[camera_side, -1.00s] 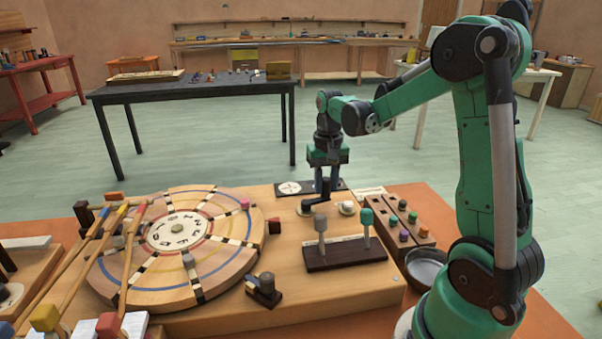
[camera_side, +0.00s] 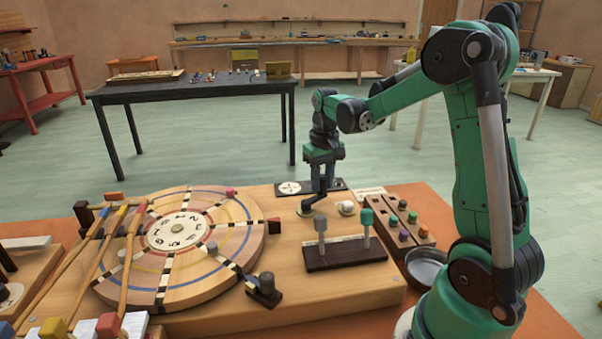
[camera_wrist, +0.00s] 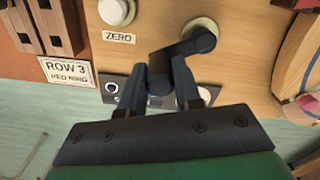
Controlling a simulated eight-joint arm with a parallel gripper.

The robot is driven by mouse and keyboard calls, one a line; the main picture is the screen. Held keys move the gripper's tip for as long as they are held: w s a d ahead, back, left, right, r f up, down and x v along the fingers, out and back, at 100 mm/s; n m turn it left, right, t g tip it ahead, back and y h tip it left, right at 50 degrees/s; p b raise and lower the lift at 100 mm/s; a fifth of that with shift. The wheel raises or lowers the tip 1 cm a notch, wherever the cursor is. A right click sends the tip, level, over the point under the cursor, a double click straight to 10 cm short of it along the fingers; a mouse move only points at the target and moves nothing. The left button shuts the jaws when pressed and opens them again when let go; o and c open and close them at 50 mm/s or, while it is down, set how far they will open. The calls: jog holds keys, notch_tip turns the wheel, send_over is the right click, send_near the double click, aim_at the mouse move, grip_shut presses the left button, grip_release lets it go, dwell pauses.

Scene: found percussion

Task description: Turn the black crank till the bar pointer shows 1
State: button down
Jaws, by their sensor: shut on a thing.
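The black crank (camera_wrist: 181,50) stands on the wooden board, its arm running from a round hub to a handle. My gripper (camera_wrist: 160,88) is shut on the handle, one finger on each side. In the side view my gripper (camera_side: 321,190) points down at the crank (camera_side: 314,200), behind the grey and teal pegs. The large round wooden wheel (camera_side: 215,270) has a white numbered centre (camera_side: 160,240). A dark plate with a white dial (camera_side: 290,188) lies behind the crank, partly hidden by my fingers in the wrist view. I cannot read which number any pointer shows.
A white knob (camera_wrist: 115,10) sits by the ZERO label (camera_wrist: 119,38). A dark block with two upright pegs (camera_side: 345,255) stands in front of the crank. Wooden blocks with coloured buttons (camera_side: 400,220) and a metal bowl (camera_side: 427,266) lie to the right. Sticks (camera_side: 97,262) cross the wheel's left.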

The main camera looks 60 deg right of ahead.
aim_at(322, 176)
jog(key=c, duration=0.6)
grip_release()
jog(key=shift+r, duration=0.1)
jog(key=shift+r, duration=2.75)
jog(key=shift+a, duration=0.1)
